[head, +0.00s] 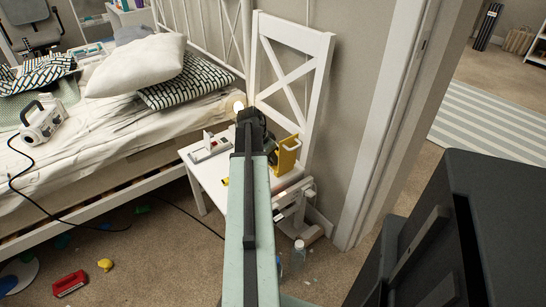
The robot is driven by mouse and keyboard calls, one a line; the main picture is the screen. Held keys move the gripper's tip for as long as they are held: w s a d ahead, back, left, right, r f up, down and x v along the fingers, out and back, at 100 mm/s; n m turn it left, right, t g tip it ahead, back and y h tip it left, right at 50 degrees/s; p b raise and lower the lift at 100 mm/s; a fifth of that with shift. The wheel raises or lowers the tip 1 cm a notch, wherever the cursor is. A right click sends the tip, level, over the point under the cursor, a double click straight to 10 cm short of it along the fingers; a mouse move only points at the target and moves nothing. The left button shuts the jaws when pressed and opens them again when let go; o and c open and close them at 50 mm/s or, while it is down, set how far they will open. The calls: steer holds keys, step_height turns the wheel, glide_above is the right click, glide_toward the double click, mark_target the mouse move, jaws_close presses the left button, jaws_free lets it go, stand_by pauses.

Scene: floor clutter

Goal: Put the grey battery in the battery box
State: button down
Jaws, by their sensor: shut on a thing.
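My gripper (251,118) is at the far end of my arm, above the seat of a white chair (215,172). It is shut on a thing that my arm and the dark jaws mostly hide. A small pale rounded thing (238,106) shows at the left side of the jaws; I cannot tell whether it is the grey battery. An open yellow box (286,156) stands on the chair seat, just right of and nearer than the gripper; it may be the battery box. Its inside is hard to see.
A grey and white device (209,148) lies on the seat left of my arm. The chair back (290,70) rises behind. A bed (100,130) stands left. A red object (69,284), a yellow one (105,265) and a bottle (299,252) are on the floor.

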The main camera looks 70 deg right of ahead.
steer(key=c, duration=1.2)
jaws_free()
steer(key=shift+c, duration=0.2)
steer(key=p+v, duration=1.1)
steer(key=v, duration=0.1)
steer(key=shift+p, duration=0.35)
steer(key=shift+a, duration=0.1)
